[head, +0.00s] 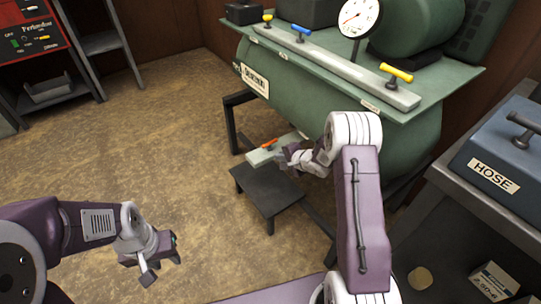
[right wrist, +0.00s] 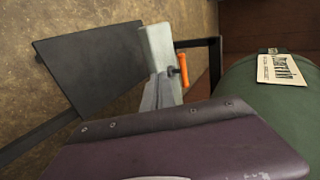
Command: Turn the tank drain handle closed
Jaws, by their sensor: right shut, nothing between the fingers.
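The tank drain handle is a small orange lever (head: 268,144) on a pale bar (head: 262,157) under the green tank (head: 330,95). In the right wrist view the orange lever (right wrist: 184,70) stands off the side of the pale bar (right wrist: 158,45), lengthwise to it. My right gripper (head: 284,156) is shut and empty, close beside the bar and just right of the lever in the head view. Its grey fingertips (right wrist: 160,92) show in the wrist view, apart from the lever. My left gripper (head: 162,264) looks open and empty, over the floor at the lower left.
A low black step (head: 266,190) stands below the bar, shown also in the right wrist view (right wrist: 90,70). Tank legs stand behind it. A bench with a blue HOSE box (head: 495,160) is at the right. A red panel (head: 30,38) and shelf are at the far left. The middle floor is clear.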

